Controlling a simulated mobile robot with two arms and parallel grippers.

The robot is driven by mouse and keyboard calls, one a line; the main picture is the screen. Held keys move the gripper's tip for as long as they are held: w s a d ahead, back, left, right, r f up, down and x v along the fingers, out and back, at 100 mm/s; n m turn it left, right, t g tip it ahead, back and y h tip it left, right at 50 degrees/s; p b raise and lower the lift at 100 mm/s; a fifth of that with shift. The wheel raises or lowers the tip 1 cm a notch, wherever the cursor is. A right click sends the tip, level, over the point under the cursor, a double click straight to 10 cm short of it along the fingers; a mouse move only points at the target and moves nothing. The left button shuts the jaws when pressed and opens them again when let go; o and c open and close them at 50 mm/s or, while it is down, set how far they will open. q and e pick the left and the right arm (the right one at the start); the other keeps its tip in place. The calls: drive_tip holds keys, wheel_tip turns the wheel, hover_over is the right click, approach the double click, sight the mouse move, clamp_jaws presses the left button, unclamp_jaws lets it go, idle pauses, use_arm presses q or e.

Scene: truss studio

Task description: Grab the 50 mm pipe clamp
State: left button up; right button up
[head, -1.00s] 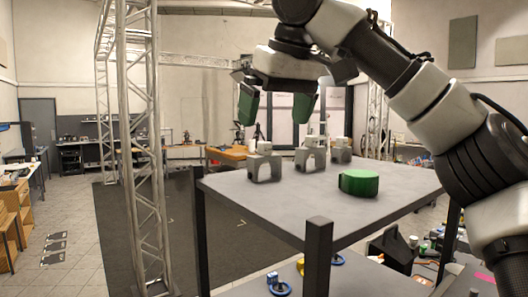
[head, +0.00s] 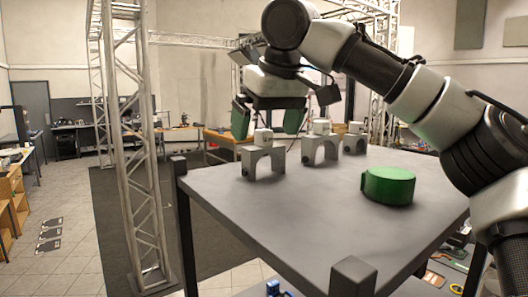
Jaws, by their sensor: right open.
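Three grey pipe clamps with pale tops stand upright in a row on the table: a left one (head: 281,162), a middle one (head: 307,151) and a right one (head: 347,146). Each has an arched opening. I cannot read any size on them, so I cannot tell which is the 50 mm one. My right gripper (head: 267,126) points down with its green-padded fingers wide apart. My left gripper is out of view.
A round green tape-like roll (head: 388,186) lies on the table's right part. The grey table top (head: 290,220) is clear in front of the clamps. Dark posts (head: 353,277) stick up at its corners. A truss tower (head: 133,150) stands at the left.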

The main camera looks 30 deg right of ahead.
sight(262, 145)
drive_tip(key=x, duration=0.3)
drive_tip(key=shift+w+d+f, duration=0.1)
drive_tip(key=shift+w+f, duration=0.1)
drive_tip(key=shift+w, duration=0.05)
drive_tip(key=shift+w+f, duration=0.1)
drive_tip(key=shift+f, duration=0.35)
drive_tip(key=shift+w, duration=0.1)
drive_tip(key=shift+c, duration=0.8)
drive_tip(key=c, duration=0.7)
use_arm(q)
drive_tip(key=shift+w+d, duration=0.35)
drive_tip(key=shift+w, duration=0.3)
use_arm(e)
drive_tip(key=shift+c, duration=0.5)
drive_tip(key=shift+r, duration=0.1)
